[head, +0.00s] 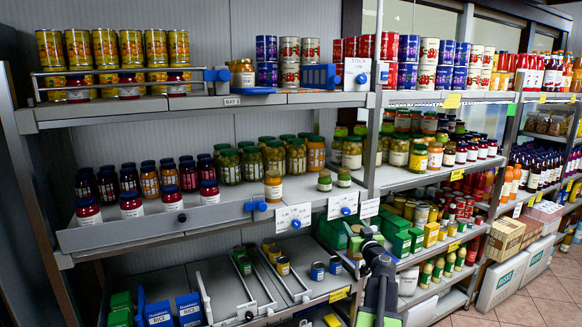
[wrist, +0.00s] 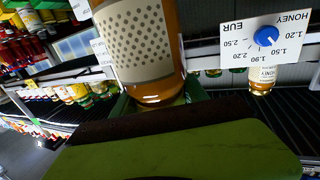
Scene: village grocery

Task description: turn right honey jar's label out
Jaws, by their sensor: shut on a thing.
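My gripper (wrist: 160,108) is shut on an amber jar (wrist: 168,70) that fills the upper middle of the wrist view. The jar's pale side has a dotted pattern and faces the camera; no writing shows on it. A green finger surface with a dark edge covers the rest of the jar. A smaller amber jar (wrist: 262,82) with a pale label shows beside the honey price card (wrist: 268,38), clear of my gripper. In the head view my gripper (head: 370,238) is dark and seen from behind; the held jar cannot be made out there.
The price card has a blue knob and appears upside down in the wrist view. In the head view, two small jars (head: 324,182) stand near the middle shelf's front edge, above a card with a blue knob (head: 345,211). Green boxes (head: 397,243) stand close right of my gripper.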

